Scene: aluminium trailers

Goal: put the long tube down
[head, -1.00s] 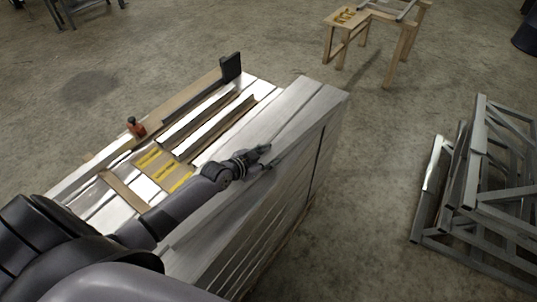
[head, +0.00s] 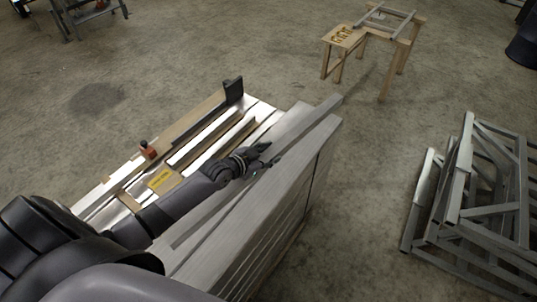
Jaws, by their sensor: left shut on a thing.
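The long tube (head: 307,122) is a grey metal bar running diagonally over the bare right side of a metal-topped bench (head: 290,172). Its far end sticks out slightly past the far edge of the bench, and its near end shows beside my forearm. My left gripper (head: 264,158) is shut on the tube near its middle, partly hiding it. I cannot tell whether the tube touches the top or is just above it. My right gripper is not in view.
On the bench's left side lie metal channels (head: 225,143), a black upright block (head: 233,90), a small orange-and-black object (head: 148,149) and a yellow label (head: 160,180). A wooden stand (head: 345,38) stands behind. Grey metal frames (head: 470,200) stand at right, with clear floor between.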

